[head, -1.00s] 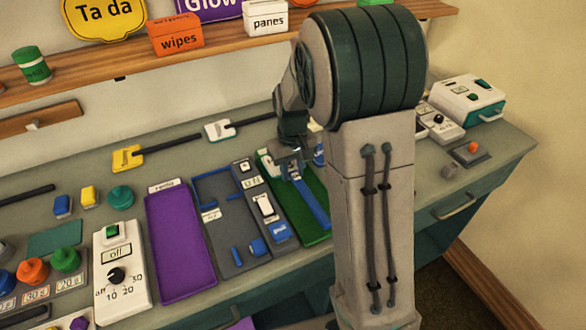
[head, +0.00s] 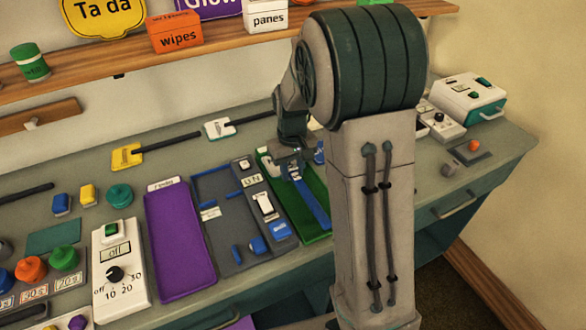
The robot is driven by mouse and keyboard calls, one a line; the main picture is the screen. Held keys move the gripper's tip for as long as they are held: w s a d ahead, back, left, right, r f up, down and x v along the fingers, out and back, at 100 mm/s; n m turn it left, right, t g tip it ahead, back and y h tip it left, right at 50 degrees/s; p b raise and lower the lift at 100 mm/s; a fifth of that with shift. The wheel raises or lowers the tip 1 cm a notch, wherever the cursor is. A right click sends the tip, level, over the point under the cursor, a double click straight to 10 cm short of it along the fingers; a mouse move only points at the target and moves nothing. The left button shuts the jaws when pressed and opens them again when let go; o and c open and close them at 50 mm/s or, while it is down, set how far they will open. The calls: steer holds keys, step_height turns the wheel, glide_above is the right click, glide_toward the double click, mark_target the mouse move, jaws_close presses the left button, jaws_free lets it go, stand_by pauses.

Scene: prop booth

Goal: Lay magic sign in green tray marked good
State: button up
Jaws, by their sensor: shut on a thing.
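The green tray (head: 318,237) lies on the bench, partly behind my arm; I cannot read its label. My gripper (head: 293,173) is low at the tray's far part, pointing down, with its fingertips small and dark. It is shut on a long blue piece (head: 313,205), seen as a narrow strip over the tray running toward the near edge. I take this for the magic sign, but no lettering on it can be read. I cannot tell whether it touches the tray floor.
A grey panel (head: 230,232) with blue parts and a white switch lies left of the green tray. A purple tray (head: 180,240) lies further left. A white dial box (head: 120,275) stands at front left. Yellow (head: 126,157) and white (head: 219,129) dark-handled tools lie behind.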

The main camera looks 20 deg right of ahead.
steer(key=o, duration=1.2)
steer(key=shift+r, duration=0.15)
steer(key=shift+r+p, duration=2.85)
steer(key=shift+r, duration=1)
